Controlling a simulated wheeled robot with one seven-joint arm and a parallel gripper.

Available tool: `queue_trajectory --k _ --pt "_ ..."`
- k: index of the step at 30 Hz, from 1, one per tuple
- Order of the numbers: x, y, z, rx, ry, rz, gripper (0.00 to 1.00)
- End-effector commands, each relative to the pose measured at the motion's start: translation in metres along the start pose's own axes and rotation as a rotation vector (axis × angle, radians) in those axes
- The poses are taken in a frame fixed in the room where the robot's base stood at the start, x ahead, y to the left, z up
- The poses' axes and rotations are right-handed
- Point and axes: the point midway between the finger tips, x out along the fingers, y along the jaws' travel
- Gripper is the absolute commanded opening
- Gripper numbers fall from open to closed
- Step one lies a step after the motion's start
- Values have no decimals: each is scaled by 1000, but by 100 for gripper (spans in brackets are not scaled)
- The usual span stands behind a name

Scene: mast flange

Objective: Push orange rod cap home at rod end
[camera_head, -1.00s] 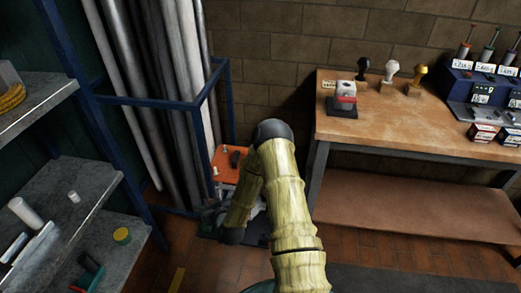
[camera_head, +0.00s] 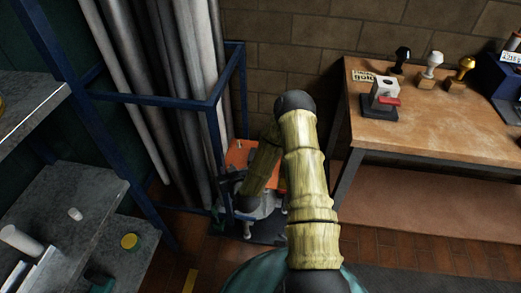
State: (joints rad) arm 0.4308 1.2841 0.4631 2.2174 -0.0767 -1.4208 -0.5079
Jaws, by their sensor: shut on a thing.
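My arm reaches down and away from me to the floor stand beside the blue rack. Its dark wrist hides much of that spot. My gripper (camera_head: 230,179) shows only as a small dark shape left of the wrist, close to a rack post. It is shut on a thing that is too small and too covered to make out. An orange panel (camera_head: 238,154) with small pale pegs lies just beyond the wrist. I cannot pick out the orange rod cap or the rod end, nor tell whether they touch.
Grey shelves (camera_head: 85,190) are at the left. A wooden bench (camera_head: 440,130) with stamps stands at the right. Tiled floor (camera_head: 410,250) is open in front of the bench.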

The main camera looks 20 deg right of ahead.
Motion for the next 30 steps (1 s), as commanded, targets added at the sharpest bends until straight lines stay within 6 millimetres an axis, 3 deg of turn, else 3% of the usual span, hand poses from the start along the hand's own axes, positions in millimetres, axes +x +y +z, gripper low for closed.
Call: queue_trajectory --k 17,23,30 --pt "7 5 4 -3 2 -4 3" --pt "31 31 13 -11 5 -22 3" --pt "56 80 21 -32 5 -66 3"
